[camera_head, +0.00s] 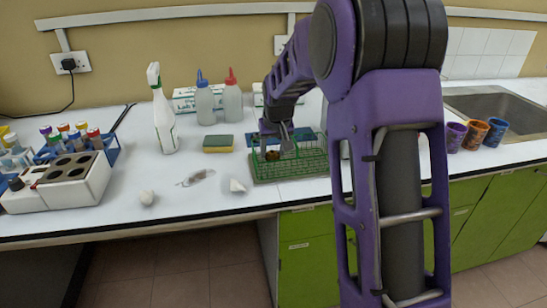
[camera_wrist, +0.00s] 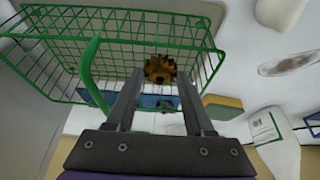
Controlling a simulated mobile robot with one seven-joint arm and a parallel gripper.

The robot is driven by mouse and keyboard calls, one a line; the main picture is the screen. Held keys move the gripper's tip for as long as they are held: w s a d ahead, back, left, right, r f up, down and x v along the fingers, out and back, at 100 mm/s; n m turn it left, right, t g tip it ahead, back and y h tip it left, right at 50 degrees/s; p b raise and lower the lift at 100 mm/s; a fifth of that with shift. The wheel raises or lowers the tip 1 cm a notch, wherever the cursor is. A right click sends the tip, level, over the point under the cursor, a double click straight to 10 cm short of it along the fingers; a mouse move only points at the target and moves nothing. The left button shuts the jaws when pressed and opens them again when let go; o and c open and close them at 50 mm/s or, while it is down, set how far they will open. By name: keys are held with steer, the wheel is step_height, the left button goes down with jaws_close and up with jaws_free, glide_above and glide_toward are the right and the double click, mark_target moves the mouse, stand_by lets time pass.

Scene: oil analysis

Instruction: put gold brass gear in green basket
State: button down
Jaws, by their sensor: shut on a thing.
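The gold brass gear (camera_wrist: 160,69) is between the fingertips of my gripper (camera_wrist: 158,82) in the wrist view. My gripper is shut on it. In the head view the gear (camera_head: 272,155) shows small and dark gold at the green wire basket, with my gripper (camera_head: 275,148) just above it. The green basket (camera_head: 302,163) stands on the white counter near its front edge, left of my arm. In the wrist view its wire rim (camera_wrist: 206,62) and a green handle (camera_wrist: 88,70) show around the gear. I cannot tell how deep in the basket the gear is.
A yellow-green sponge (camera_head: 218,143), a spray bottle (camera_head: 162,112) and two squeeze bottles (camera_head: 205,103) stand left and behind. Several cups (camera_head: 473,135) and a sink (camera_head: 500,108) are right. The front left counter holds small white pieces.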

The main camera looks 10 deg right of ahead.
steer(key=shift+f, duration=0.9)
steer(key=shift+f, duration=0.15)
steer(key=shift+c, duration=1.4)
jaws_free()
steer(key=shift+r, duration=0.3)
steer(key=p+v, duration=0.1)
steer(key=v, duration=1)
steer(key=shift+s+r+p, duration=0.2)
steer(key=shift+r+p, duration=0.1)
